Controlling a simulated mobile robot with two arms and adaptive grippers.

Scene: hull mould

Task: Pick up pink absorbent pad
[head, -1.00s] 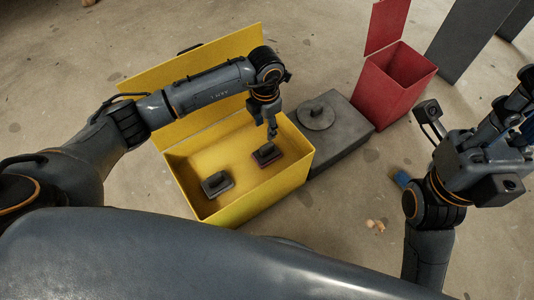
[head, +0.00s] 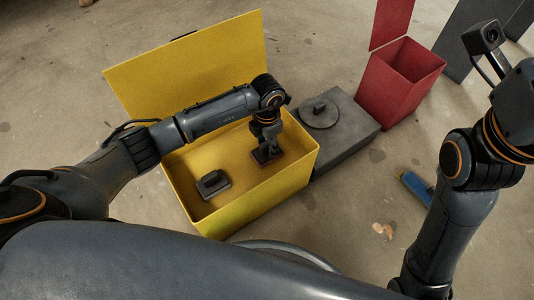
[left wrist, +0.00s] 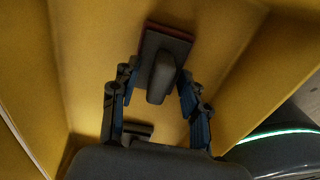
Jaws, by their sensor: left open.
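The pink absorbent pad (head: 272,158) lies on the floor of the open yellow box (head: 285,190). It has a dark grey backing with a raised grip, and a thin pink-red edge shows below. My left gripper (head: 264,148) reaches down into the box over the pad and partly hides it. In the left wrist view the pad (left wrist: 172,45) lies ahead of the open left gripper (left wrist: 155,80), its grip between the two fingers, with a gap showing. My right gripper's fingers are outside the picture; only my right arm shows at the right.
A second dark grey handled block (head: 213,184) lies in the same box, to the left. A grey case (head: 345,135) with a round lid (head: 318,112) and a red open bin (head: 400,85) stand to the right. A blue cylinder (head: 414,185) lies on the floor near my right arm.

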